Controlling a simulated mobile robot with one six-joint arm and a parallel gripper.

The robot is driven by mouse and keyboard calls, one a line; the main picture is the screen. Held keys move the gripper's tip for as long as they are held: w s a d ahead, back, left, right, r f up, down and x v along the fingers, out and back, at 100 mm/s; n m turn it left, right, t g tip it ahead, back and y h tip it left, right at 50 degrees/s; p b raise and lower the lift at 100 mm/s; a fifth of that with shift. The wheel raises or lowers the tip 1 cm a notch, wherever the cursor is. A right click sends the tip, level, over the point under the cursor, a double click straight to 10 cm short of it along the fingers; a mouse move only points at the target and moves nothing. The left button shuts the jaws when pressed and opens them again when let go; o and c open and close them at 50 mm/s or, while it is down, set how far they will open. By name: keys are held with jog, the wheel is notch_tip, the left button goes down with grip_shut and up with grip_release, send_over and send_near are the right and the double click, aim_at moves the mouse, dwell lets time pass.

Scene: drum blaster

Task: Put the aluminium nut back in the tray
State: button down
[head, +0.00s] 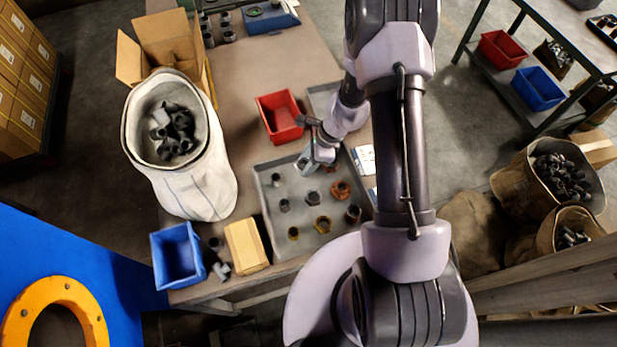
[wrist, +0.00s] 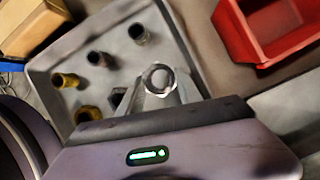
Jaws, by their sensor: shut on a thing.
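My gripper (wrist: 160,90) is shut on the aluminium nut (wrist: 158,77), a silvery ring-shaped part between the fingertips in the wrist view. In the head view my gripper (head: 308,160) is over the far part of the grey tray (head: 263,200), and the nut is hard to make out there. The tray also shows in the wrist view (wrist: 100,32), behind the held nut. I cannot tell how high the nut is above the tray.
The tray holds several dark and brass parts, including a copper-coloured one (head: 341,190). A red bin (head: 280,116) stands beyond the tray. A blue bin (head: 178,257), a cardboard box (head: 246,246) and a white sack (head: 195,185) stand to the left.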

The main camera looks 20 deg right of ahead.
notch_tip(320, 180, down, 4)
jog(key=shift+f+b, duration=0.1)
jog(key=shift+b, duration=0.55)
jog(key=c, duration=0.8)
grip_release()
